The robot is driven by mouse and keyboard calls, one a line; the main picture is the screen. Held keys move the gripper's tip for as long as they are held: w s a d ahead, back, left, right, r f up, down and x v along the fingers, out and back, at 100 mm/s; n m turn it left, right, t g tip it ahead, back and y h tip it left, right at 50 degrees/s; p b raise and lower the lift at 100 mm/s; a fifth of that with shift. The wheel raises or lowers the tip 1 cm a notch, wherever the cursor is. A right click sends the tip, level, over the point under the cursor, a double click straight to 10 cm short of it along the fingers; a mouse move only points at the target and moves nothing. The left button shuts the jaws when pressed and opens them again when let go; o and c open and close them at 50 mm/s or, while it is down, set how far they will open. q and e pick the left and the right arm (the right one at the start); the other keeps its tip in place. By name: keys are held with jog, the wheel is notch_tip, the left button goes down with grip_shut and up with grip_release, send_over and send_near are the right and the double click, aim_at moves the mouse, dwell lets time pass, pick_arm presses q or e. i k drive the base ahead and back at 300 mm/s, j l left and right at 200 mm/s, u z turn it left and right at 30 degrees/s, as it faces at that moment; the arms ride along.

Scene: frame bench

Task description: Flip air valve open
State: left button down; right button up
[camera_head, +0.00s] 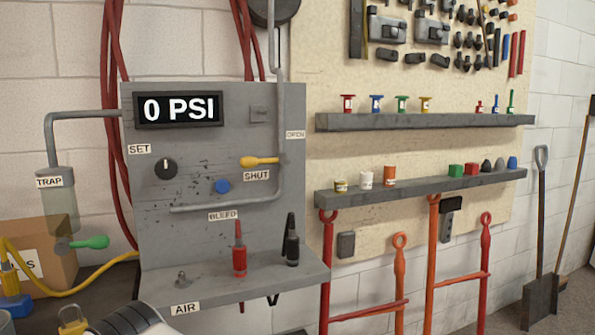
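The air valve's yellow handle (260,161) is on the grey panel (215,115). It lies roughly level, its rounded end to the left and its thin end at the vertical grey pipe on the right. The SHUT label (256,175) is just below it. The OPEN label (295,134) is higher, beside the pipe. The display (180,109) reads 0 PSI. Neither of my grippers can be made out in this view. A pale rounded part at the bottom left edge looks like part of my arm.
A black SET knob (165,168) and blue BLEED knob (222,186) are left of the handle. Red (240,255) and black (292,248) fittings stand on the panel's ledge below. A green handle (92,242) is under the TRAP canister (60,205). Space before the handle looks clear.

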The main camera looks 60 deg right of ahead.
aim_at(247, 162)
jog(key=z, duration=1.8)
